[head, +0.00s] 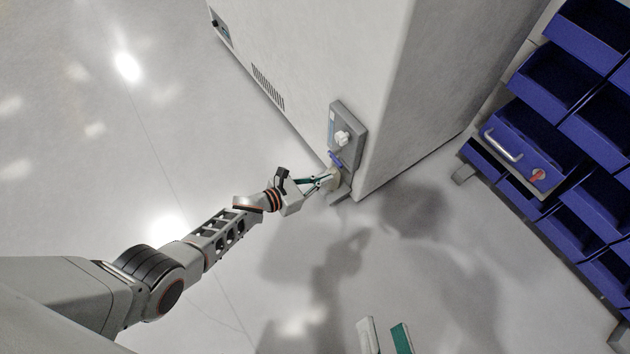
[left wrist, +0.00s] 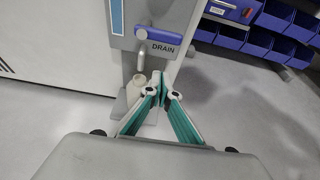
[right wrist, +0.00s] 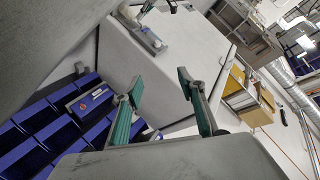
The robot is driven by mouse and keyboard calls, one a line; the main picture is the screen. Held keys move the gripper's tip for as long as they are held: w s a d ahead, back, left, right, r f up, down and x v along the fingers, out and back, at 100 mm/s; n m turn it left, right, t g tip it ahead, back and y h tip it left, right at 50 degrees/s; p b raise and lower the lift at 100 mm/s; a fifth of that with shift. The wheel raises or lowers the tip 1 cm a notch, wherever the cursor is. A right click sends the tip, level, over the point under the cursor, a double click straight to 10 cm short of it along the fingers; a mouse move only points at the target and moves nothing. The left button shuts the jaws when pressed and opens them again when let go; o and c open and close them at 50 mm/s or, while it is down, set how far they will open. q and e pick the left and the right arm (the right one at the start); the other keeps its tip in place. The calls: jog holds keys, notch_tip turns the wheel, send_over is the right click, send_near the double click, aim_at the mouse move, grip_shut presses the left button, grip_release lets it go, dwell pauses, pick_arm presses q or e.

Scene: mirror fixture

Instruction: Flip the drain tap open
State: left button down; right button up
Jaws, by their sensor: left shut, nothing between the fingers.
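The drain tap's blue lever (left wrist: 158,36) lies roughly crosswise, slightly tilted, above the word DRAIN in the left wrist view. It is a small blue piece low on the cabinet in the head view (head: 336,160). A grey spout (left wrist: 141,60) points down below it, over a pale bottle (left wrist: 134,90). My left gripper (head: 332,178) is shut and empty, below the lever and close beside the bottle; I cannot tell whether it touches the bottle. Its fingertips also show in the left wrist view (left wrist: 160,78). My right gripper (right wrist: 160,79) is open and empty, away from the tap.
The tap sits on a grey panel (head: 353,125) with a white knob (head: 342,138), on a large pale cabinet (head: 335,50). Blue bins (head: 545,80) and a blue box with a handle and red knob (head: 520,150) stand at the right. The floor at left is clear.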

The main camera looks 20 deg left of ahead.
aim_at(335, 159)
pick_arm(q)
jog(key=w+r, duration=0.1)
jog(key=d+r, duration=0.1)
jog(key=r, duration=0.1)
jog(key=shift+w+d+r, duration=0.15)
jog(key=shift+w+d, duration=0.05)
jog(key=shift+w, duration=0.2)
pick_arm(e)
jog(key=shift+a+r+m, duration=0.15)
jog(key=shift+a+m, duration=0.25)
jog(key=shift+m, duration=0.2)
pick_arm(q)
jog(key=shift+r, duration=0.1)
pick_arm(e)
jog(key=shift+w+r, duration=0.1)
jog(key=shift+w, duration=0.05)
